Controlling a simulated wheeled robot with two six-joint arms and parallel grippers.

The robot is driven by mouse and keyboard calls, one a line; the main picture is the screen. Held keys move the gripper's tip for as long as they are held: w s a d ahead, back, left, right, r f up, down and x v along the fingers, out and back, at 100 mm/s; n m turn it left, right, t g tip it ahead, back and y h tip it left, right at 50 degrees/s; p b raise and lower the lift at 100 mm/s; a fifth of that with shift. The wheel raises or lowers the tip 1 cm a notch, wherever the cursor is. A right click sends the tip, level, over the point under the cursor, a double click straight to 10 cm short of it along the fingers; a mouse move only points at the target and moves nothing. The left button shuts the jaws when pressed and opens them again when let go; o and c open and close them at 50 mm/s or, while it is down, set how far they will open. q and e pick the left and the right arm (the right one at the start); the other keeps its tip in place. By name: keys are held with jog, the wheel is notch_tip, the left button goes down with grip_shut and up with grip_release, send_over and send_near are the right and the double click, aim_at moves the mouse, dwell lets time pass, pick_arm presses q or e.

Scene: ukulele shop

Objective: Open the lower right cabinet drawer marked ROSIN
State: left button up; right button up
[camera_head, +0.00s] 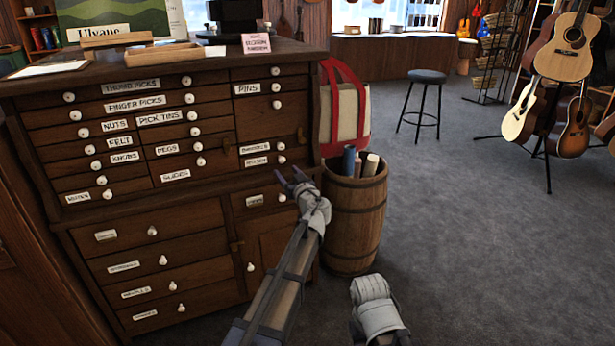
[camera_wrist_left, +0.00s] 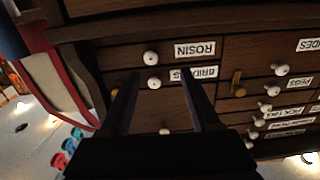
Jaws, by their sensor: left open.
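The ROSIN drawer (camera_head: 256,161) is at the lower right of the upper cabinet, and looks shut. Its label is too small to read in the head view. In the upside-down left wrist view the ROSIN label (camera_wrist_left: 195,49) is clear, with a white round knob (camera_wrist_left: 150,58) beside it. The BRIDGES drawer (camera_head: 254,149) is directly above it. My left gripper (camera_head: 287,172) is open and empty, in front of the cabinet near these small drawers. In the wrist view its fingers (camera_wrist_left: 158,78) point at the drawer fronts, apart from the knobs.
A wooden barrel (camera_head: 353,215) holding rolled items stands right of the cabinet, close to my left arm. A red-and-cream bag (camera_head: 345,110) is behind it. The lower cabinet (camera_head: 165,262) has drawers and a small door. Open carpet (camera_head: 470,220) lies to the right.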

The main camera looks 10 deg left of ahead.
aim_at(282, 161)
pick_arm(q)
jog(key=shift+w+d+x, duration=0.15)
jog(key=shift+d+x, duration=0.1)
jog(key=shift+x, duration=1.1)
jog(key=shift+w+d+x, duration=0.15)
jog(key=shift+d+x, duration=0.05)
jog(key=shift+x, duration=1.15)
jog(key=shift+w+d+x, duration=0.15)
jog(key=shift+d+x, duration=0.1)
jog(key=shift+x, duration=1.1)
grip_shut()
